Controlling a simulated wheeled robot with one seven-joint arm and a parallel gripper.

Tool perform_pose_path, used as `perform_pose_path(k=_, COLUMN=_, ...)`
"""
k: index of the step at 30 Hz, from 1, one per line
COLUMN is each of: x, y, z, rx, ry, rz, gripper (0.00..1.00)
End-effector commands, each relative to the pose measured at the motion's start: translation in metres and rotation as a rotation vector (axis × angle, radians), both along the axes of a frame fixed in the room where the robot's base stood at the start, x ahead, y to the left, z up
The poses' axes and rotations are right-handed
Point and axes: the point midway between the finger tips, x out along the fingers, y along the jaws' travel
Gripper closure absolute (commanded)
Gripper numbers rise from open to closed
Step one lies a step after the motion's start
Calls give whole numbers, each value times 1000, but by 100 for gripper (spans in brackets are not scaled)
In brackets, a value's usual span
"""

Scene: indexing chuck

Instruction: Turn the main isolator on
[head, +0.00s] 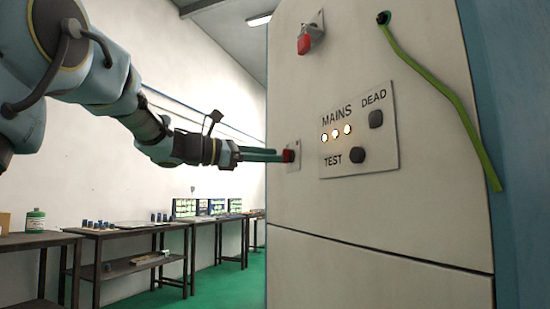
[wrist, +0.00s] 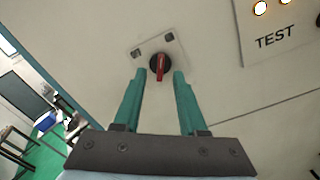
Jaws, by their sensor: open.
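In the wrist view the fingertips (wrist: 160,73) lie on either side of the handle. I cannot tell whether they touch it. No label on this switch can be read.
A panel (head: 386,155) marked MAINS, TEST and DEAD has several lit lamps and two dark knobs. Above hangs another red fitting (head: 304,44). A green cable (head: 440,90) runs down the cabinet's right side. Workbenches (head: 125,228) stand along the wall at left.

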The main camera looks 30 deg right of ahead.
Motion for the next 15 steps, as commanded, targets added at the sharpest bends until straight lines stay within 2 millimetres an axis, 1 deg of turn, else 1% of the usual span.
perform_pose_path(k=1, x=2, y=10, z=-1, rx=0, ry=-1, rz=4, gripper=59)
perform_pose_path(k=3, x=4, y=25, z=-1, rx=-2, ry=-2, rz=5, gripper=59)
perform_pose_path(k=9, x=9, y=62, z=-1, rx=0, ry=-2, rz=3, gripper=59)
perform_pose_path(k=12, x=11, y=75, z=-1, rx=0, ry=-1, rz=2, gripper=59)
perform_pose_path(k=15, x=13, y=83, z=0, rx=-1, ry=-1, rz=1, gripper=59)
